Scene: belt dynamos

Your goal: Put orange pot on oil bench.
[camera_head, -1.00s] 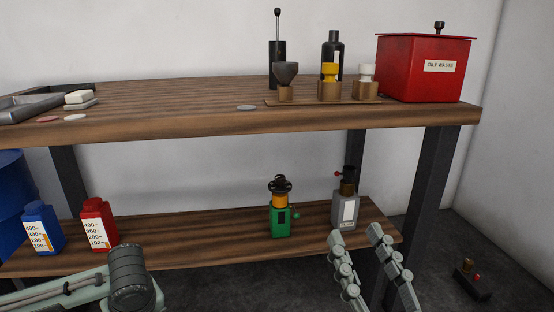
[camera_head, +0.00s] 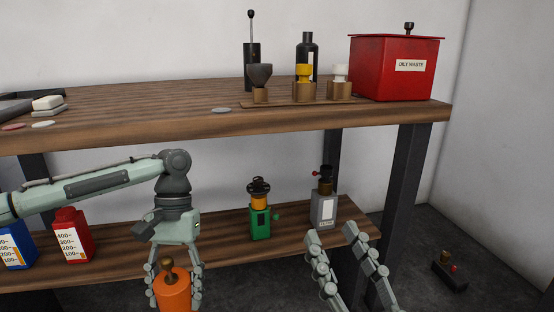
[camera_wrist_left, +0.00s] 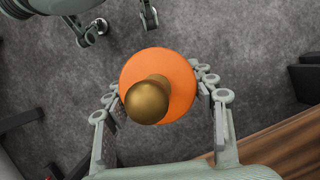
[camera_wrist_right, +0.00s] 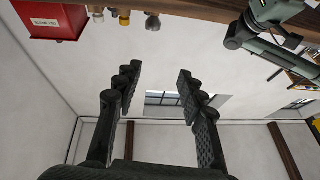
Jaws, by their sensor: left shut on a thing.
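The orange pot (camera_head: 173,291) has a brass knob on top and hangs upright in my left gripper (camera_head: 174,276), in front of the lower shelf, at the bottom of the head view. In the left wrist view the orange pot (camera_wrist_left: 178,74) sits between the two fingers of my left gripper (camera_wrist_left: 160,98), which touch its sides. The wooden bench (camera_head: 160,104) spans the head view, its top well above the pot. My right gripper (camera_head: 345,252) is open and empty in front of the lower shelf's right end; in the right wrist view its fingers (camera_wrist_right: 155,88) are spread apart.
The lower shelf holds red (camera_head: 72,240) and blue (camera_head: 16,249) jugs, a green can (camera_head: 260,224) and a grey can (camera_head: 323,208). The bench top's middle-left is clear.

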